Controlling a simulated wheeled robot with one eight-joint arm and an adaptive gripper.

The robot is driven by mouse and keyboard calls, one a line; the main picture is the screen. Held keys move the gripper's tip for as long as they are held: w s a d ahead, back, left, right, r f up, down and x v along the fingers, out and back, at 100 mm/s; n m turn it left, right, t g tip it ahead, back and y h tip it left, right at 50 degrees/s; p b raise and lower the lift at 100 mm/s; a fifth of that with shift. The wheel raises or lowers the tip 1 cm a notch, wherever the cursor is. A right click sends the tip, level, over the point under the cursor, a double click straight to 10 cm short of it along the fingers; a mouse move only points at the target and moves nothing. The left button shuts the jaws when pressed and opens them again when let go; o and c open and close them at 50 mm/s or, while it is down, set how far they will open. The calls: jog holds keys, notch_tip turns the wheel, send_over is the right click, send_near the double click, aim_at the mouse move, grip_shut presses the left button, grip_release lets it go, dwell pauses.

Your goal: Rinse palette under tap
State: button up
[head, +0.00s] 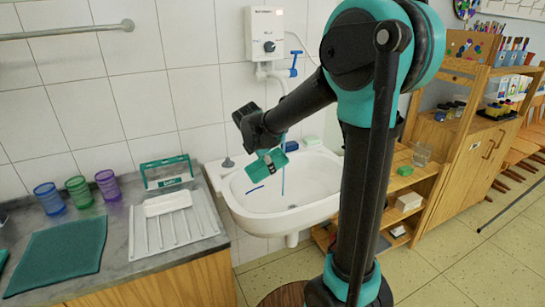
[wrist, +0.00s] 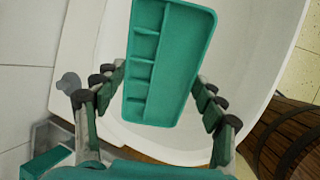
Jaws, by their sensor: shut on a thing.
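A teal palette (head: 272,157) with several compartments is held in my gripper (head: 262,146) above the white sink basin (head: 315,181). In the wrist view the palette (wrist: 180,65) is between the two fingers of my gripper (wrist: 160,98), tilted, with its row of small wells on the left. The tap has a blue handle (head: 293,65) on the white pipe below the wall heater (head: 264,34). Its spout is hidden behind my arm. A thin blue vertical stream (head: 283,178) shows beside the palette; I cannot tell whether it touches it.
The counter left of the sink holds a white drying rack (head: 142,225), a teal-framed holder (head: 167,172), a green cloth (head: 60,250) and blue, green and purple cups (head: 78,191). Wooden shelves (head: 425,185) stand right of the sink. A round wooden object (wrist: 290,135) is low at the front.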

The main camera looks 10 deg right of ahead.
jog(key=shift+s+a+r, duration=0.4)
jog(key=shift+s+r, duration=0.25)
jog(key=shift+s, duration=0.05)
jog(key=shift+s+a+r, duration=0.45)
jog(key=shift+s+r, duration=0.25)
jog(key=shift+s, duration=0.05)
jog(key=shift+s+a+r, duration=0.4)
jog(key=shift+s+r, duration=0.25)
jog(key=shift+s, duration=0.05)
